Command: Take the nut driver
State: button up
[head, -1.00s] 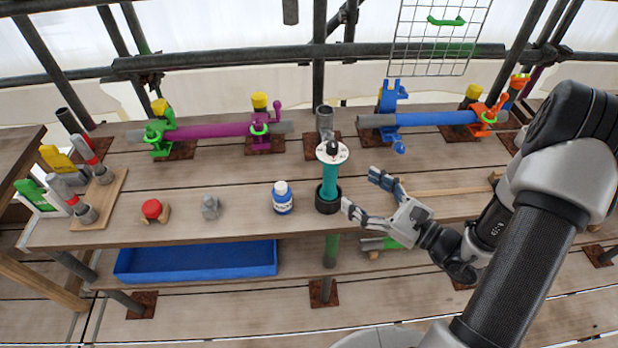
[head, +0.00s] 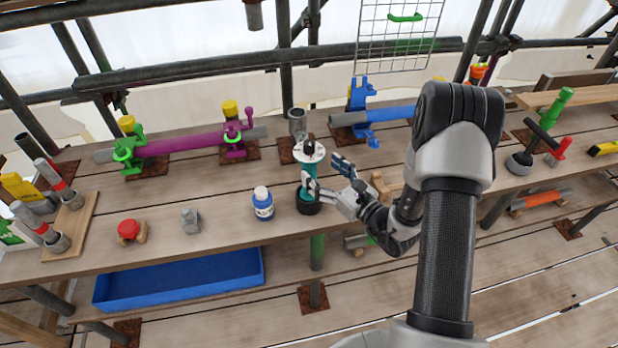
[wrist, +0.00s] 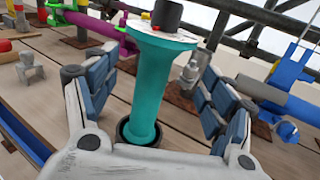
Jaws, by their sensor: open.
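A teal upright tool (head: 308,170) with a white marked disc and black knob on top stands in a black round holder (head: 308,207) near the bench's front edge. It looks like the nut driver. In the wrist view the teal shaft (wrist: 152,90) rises between the two fingers, with a gap on each side. My gripper (head: 324,172) is open and comes from the right, one finger in front of the shaft and the other to its right rear. It also shows in the wrist view (wrist: 150,92). I cannot tell how deep the shaft sits between the fingers.
A blue-and-white bottle (head: 263,206) stands just left of the holder. A grey fitting (head: 190,220) and a red-topped piece (head: 130,231) are farther left. Clamped purple (head: 195,142) and blue (head: 392,113) tubes lie behind. A black T-handled tool (head: 530,148) stands at right.

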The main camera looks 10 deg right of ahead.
jog(key=shift+a+r+b+x, duration=0.15)
jog(key=shift+b+x, duration=0.15)
jog(key=shift+x, duration=1.05)
jog(key=shift+a+r+b+x, duration=0.1)
jog(key=shift+b+x, duration=0.2)
jog(key=shift+x, duration=1.05)
jog(key=shift+s, duration=0.1)
jog(key=shift+c, duration=0.3)
jog(key=shift+r, duration=0.1)
grip_shut()
jog(key=shift+r, duration=0.1)
